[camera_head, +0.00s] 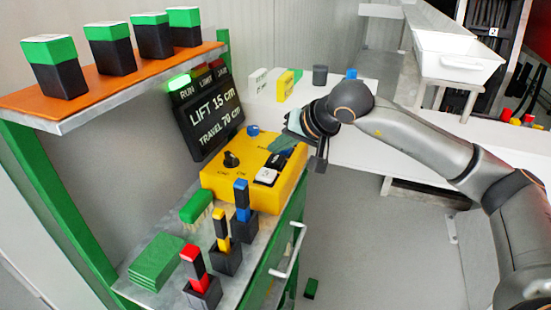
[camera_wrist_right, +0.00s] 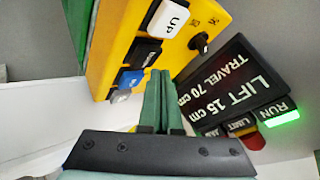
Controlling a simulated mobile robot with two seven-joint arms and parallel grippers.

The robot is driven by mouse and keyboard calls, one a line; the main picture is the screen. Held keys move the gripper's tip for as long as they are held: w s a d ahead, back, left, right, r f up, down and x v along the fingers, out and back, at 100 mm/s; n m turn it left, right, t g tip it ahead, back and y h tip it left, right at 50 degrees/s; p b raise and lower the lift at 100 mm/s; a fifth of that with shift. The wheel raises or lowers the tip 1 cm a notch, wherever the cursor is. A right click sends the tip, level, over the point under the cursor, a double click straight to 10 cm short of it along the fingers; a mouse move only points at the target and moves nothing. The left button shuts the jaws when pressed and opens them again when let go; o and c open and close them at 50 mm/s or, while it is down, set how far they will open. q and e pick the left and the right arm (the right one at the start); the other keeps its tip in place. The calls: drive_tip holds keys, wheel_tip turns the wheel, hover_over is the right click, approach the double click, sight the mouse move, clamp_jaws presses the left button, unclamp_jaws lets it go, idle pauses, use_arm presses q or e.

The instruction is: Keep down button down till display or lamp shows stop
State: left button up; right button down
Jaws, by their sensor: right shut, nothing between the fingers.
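The yellow control box (camera_head: 222,181) sits on the bench, with a rotary knob (camera_head: 231,159), a white UP button (camera_head: 267,176) and a dark button (camera_head: 275,160) beside it. My right gripper (camera_head: 283,143) is shut and empty, its green fingertips at the box's far right end. In the wrist view the fingertips (camera_wrist_right: 158,74) lie close to the dark button (camera_wrist_right: 144,53); I cannot tell whether they touch it. The display (camera_head: 212,115) reads LIFT 15 cm, TRAVEL 70 cm. The RUN lamp (camera_head: 178,82) glows green; the LIMIT and JAM lamps look unlit. My left gripper is not in view.
Black-and-green blocks (camera_head: 109,48) stand on the orange shelf above. Red, yellow and blue-topped tools (camera_head: 220,228) stand in holders at the bench front, near a green brush (camera_head: 196,206). A white table (camera_head: 350,92) and white bin (camera_head: 455,58) lie beyond my right arm.

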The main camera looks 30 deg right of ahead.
sight(275, 161)
drive_tip(key=shift+f, duration=0.1)
drive_tip(key=shift+f+b, duration=0.4)
drive_tip(key=shift+b, duration=0.1)
idle(0.5)
drive_tip(key=shift+f+b, duration=0.4)
drive_tip(key=shift+f, duration=0.15)
idle(0.5)
idle(0.9)
idle(1.0)
